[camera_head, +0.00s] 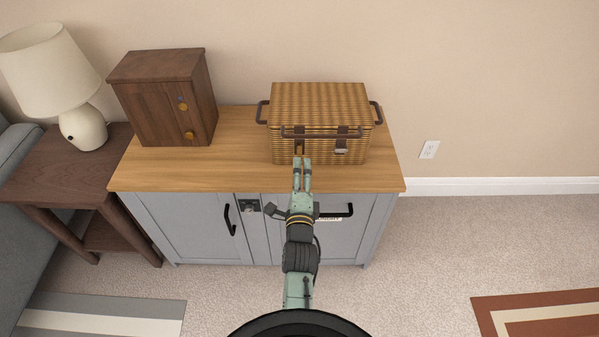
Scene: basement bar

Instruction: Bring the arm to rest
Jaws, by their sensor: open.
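My gripper (302,162) is at the end of my arm, which reaches straight out from the bottom middle of the view. Its fingertips are in front of the wicker basket (318,104), near the left latch. I cannot tell whether they touch the basket. The gripper is open, with a narrow gap between its fingers, and I see nothing held in it. The basket has a closed lid, dark handles and two front latches. It stands on the wooden top of the grey cabinet (240,177). My arm hides part of the cabinet's front.
A dark wooden box (160,100) with knobs stands on the cabinet's left. A side table (40,178) with a lamp (50,70) is farther left, beside a grey sofa (30,215). The cabinet has black handles. Carpet to the right is clear, apart from a flat rug (545,315).

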